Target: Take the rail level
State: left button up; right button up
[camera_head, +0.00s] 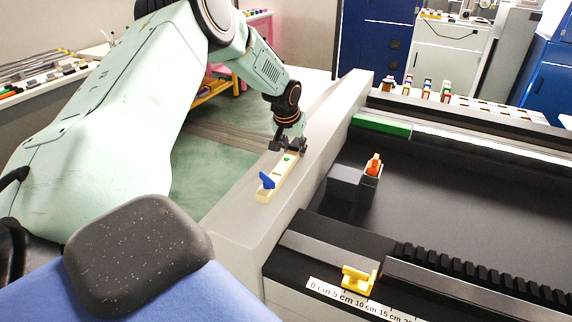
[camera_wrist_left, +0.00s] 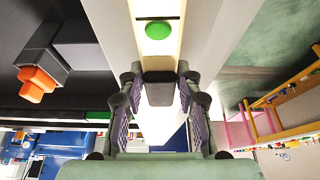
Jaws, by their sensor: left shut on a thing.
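The rail level is a pale cream bar (camera_head: 278,178) with a green round vial and a blue piece at its near end. It lies along the top of the grey ledge in the head view. My left gripper (camera_head: 288,146) is at the bar's far end, shut on it. In the left wrist view the level (camera_wrist_left: 150,56) runs up from between the fingers (camera_wrist_left: 157,95), with its green vial (camera_wrist_left: 158,29) close in front of them. I cannot tell whether the bar is lifted off the ledge. My right gripper is not in view.
The grey ledge (camera_head: 240,215) borders a black machine bed on the right. On the bed are a dark block (camera_head: 345,187) with an orange piece (camera_head: 374,164), and a yellow clip (camera_head: 358,280) by a centimetre scale. Blue cabinets (camera_head: 378,40) stand behind.

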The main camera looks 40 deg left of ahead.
pick_arm(q)
jog(key=shift+d, duration=0.1)
grip_shut()
jog(key=shift+r, duration=0.15)
